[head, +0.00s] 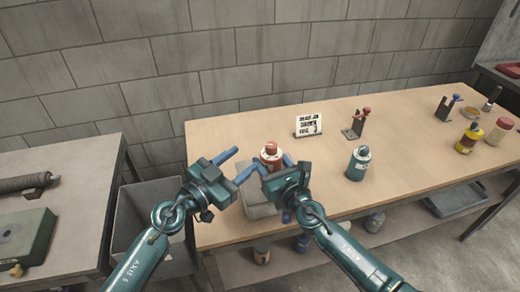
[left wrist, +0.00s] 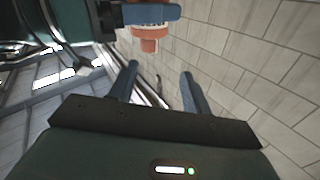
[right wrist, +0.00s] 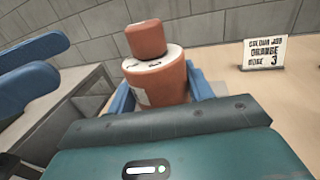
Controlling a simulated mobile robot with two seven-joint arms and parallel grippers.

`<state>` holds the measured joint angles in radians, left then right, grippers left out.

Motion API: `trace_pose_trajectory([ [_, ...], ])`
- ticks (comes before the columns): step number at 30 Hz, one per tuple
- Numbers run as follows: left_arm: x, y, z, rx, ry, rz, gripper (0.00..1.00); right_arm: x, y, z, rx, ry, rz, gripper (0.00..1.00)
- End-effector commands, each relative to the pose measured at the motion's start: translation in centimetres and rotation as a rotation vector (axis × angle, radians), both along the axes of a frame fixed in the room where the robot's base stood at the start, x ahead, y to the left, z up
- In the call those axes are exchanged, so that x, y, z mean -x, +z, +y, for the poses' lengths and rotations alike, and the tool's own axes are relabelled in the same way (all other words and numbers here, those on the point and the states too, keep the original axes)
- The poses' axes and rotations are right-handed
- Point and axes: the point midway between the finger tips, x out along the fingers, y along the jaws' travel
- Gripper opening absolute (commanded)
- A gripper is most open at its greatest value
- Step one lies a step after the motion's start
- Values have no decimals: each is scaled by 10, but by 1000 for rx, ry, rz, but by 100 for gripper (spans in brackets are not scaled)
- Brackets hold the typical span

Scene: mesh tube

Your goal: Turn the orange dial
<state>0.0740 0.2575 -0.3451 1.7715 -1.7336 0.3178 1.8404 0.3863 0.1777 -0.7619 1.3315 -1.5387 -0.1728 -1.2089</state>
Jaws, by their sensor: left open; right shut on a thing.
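An orange bottle (head: 270,158) with a white ring near its top carries an orange dial-like cap (right wrist: 145,39). My right gripper (right wrist: 158,88) is shut on the bottle's body, with a blue finger on each side and the cap standing clear above. The bottle also shows in the left wrist view (left wrist: 150,32), partly behind a blue finger of my right gripper. My left gripper (head: 243,160) is open and empty, just left of the bottle and apart from it. A small sign (right wrist: 264,53) behind the bottle reads "ORANGE" and a 3; its other words are less clear.
A teal bottle (head: 358,164) stands right of my right gripper. A small stand with a red part (head: 358,122) is behind it. Yellow (head: 468,139) and cream (head: 498,131) bottles stand far right. A grey box (head: 262,205) is below the grippers. The table's middle right is clear.

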Motion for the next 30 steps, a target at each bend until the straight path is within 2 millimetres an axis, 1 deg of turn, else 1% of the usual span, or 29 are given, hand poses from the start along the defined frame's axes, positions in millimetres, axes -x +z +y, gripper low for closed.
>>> trace_pose_trajectory([
  [1, -12, 3, -1, -51, 21, -57, 48, 0, 0, 0, 0, 0, 0, 25],
  [3, -29, 5, -2, -139, 60, -144, 48, 0, 0, 0, 0, 0, 0, 25],
  [10, -83, 13, -1, -502, 203, -410, 48, 0, 0, 0, 0, 0, 0, 25],
  [14, -110, 21, -11, -748, 226, -565, 48, 0, 0, 0, 0, 0, 0, 25],
  [17, -126, 31, -32, -950, 182, -720, 48, 0, 0, 0, 0, 0, 0, 25],
  [20, -137, 43, -60, -1155, 90, -914, 48, 0, 0, 0, 0, 0, 0, 25],
  [21, -140, 48, -73, -1235, 44, -1003, 48, 0, 0, 0, 0, 0, 0, 25],
  [23, -143, 55, -93, -1352, -36, -1150, 48, 0, 0, 0, 0, 0, 0, 25],
  [25, -141, 63, -120, -1478, -163, -1356, 48, 0, 0, 0, 0, 0, 0, 25],
  [27, -133, 67, -144, -1577, -322, -1574, 48, 0, 0, 0, 0, 0, 0, 25],
  [29, -124, 68, -159, -1636, -458, -1748, 48, 0, 0, 0, 0, 0, 0, 25],
  [30, -119, 68, -166, -1665, -554, -1863, 48, 0, 0, 0, 0, 0, 0, 25],
])
